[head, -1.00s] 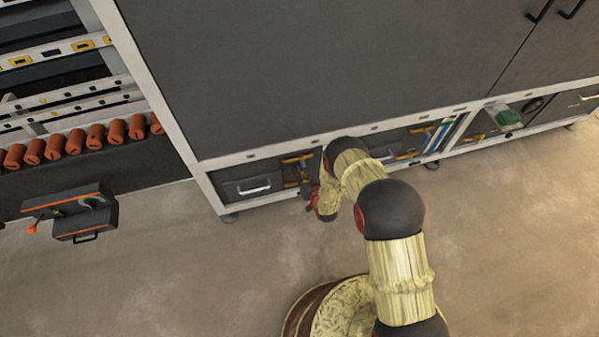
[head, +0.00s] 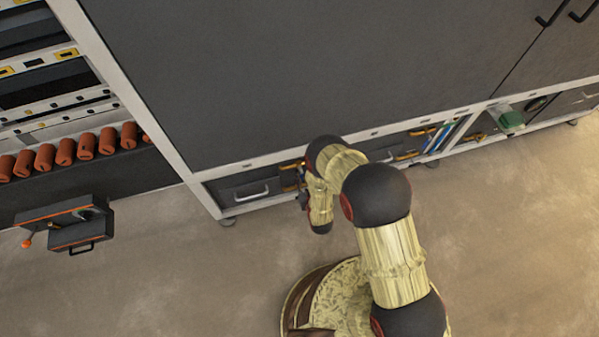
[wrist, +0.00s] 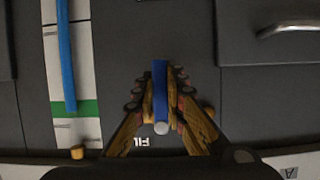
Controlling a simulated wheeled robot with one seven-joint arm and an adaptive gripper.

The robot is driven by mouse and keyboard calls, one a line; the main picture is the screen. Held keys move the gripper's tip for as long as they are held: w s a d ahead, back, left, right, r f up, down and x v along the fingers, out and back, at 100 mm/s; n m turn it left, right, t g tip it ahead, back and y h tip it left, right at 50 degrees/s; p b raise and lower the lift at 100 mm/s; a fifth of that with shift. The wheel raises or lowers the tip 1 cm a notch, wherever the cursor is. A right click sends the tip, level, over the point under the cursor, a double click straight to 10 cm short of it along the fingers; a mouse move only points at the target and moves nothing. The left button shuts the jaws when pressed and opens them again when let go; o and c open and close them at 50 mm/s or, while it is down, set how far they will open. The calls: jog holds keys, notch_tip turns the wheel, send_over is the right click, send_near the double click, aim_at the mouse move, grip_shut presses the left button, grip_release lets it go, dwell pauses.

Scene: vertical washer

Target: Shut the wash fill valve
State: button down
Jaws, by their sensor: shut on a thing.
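In the wrist view, my gripper (wrist: 160,78) is shut on a blue lever handle (wrist: 160,102). One finger lies on each side of it, and a pale round end shows at the lower end of the handle. The handle points up and down in the picture. White lettering reading "FIL" (wrist: 143,141) is on the dark panel just below, partly hidden by a finger. The valve body is not clearly seen. In the head view, my arm hides most of the gripper and the handle, low at the cabinet front.
The wrist view shows a white strip (wrist: 72,140) with a blue bar (wrist: 66,50) and green band at left, and a metal handle (wrist: 290,28) upper right. In the head view, a large dark cabinet (head: 300,70) stands above; a dark box (head: 75,228) projects left. The floor is clear.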

jog(key=shift+d, duration=0.1)
dwell(0.3)
jog(key=c, duration=1.8)
grip_release()
jog(key=v, duration=1.2)
jog(key=shift+f, duration=0.15)
